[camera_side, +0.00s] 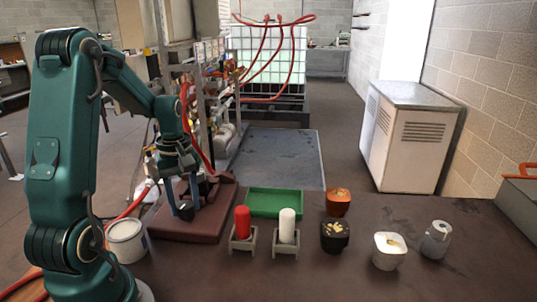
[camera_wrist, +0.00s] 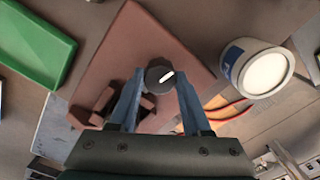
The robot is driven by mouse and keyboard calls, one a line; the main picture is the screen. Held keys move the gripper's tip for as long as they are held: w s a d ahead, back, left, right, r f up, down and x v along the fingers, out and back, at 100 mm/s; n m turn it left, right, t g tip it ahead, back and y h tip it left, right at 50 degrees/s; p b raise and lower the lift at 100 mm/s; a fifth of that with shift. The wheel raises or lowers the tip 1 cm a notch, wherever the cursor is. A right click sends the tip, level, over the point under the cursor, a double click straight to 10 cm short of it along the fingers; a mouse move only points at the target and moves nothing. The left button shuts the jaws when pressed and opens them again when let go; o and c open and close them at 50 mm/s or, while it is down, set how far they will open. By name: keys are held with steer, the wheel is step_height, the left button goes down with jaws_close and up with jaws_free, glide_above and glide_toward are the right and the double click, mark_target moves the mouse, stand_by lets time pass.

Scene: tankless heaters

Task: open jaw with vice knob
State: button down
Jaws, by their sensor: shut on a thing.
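The vice stands on a reddish-brown base (camera_side: 190,228), which also shows in the wrist view (camera_wrist: 128,42). The vice jaw (camera_side: 222,180) is made of brown blocks, seen left of my fingers in the wrist view (camera_wrist: 103,108). The vice knob (camera_wrist: 159,77) is a dark round cap with a white line slanting across its top. My gripper (camera_wrist: 161,80) points down with its two blue-grey fingers on either side of the knob, shut on it. In the side view my gripper (camera_side: 180,212) is low over the base and hides the knob. The jaw's gap cannot be made out.
A green tray (camera_side: 275,203) lies right of the base. A red cylinder (camera_side: 242,222) and a white cylinder (camera_side: 287,225) stand in holders. Several small pots stand farther right, including a white one (camera_side: 389,250). A white bucket (camera_side: 126,242) is close on the left.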

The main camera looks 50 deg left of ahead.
mark_target(185, 204)
steer(key=shift+n, duration=0.5)
steer(key=shift+c, duration=1.8)
jaws_free()
steer(key=shift+r, duration=2.65)
